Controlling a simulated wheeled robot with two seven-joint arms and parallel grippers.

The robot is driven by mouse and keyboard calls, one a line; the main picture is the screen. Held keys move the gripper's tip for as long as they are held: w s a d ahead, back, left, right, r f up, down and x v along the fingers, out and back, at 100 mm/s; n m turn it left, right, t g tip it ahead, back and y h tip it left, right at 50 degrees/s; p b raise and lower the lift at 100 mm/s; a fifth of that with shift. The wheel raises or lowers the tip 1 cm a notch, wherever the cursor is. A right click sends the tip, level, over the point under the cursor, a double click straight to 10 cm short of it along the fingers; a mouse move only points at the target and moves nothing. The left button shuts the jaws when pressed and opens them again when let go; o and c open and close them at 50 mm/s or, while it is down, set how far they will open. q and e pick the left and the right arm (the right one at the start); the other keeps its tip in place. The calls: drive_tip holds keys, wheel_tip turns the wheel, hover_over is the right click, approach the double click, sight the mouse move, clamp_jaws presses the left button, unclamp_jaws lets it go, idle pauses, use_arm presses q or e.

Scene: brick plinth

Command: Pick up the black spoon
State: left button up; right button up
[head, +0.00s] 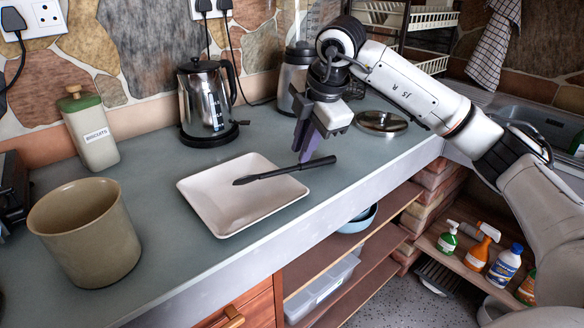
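The black spoon (284,171) lies across the white square plate (225,205) on the grey counter. Its handle end points right and sticks out past the plate's edge. My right gripper (307,158) points down from above, just behind the spoon's handle. Its purplish-grey fingertips look close to the handle but not around it. I see the fingers nearly edge-on, so the gap between them is unclear. My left gripper is not in view.
A metal kettle (205,100) and a lidded canister (296,75) stand at the back. A metal lid (381,122) lies to the right. The counter's front edge runs close to the plate.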

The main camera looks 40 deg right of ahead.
sight(293, 168)
drive_tip(key=shift+a+x, duration=0.15)
drive_tip(key=shift+x, duration=1.4)
drive_tip(key=shift+a+x, duration=0.1)
drive_tip(key=shift+x, duration=1.45)
drive_tip(key=shift+w, duration=0.1)
clamp_jaws()
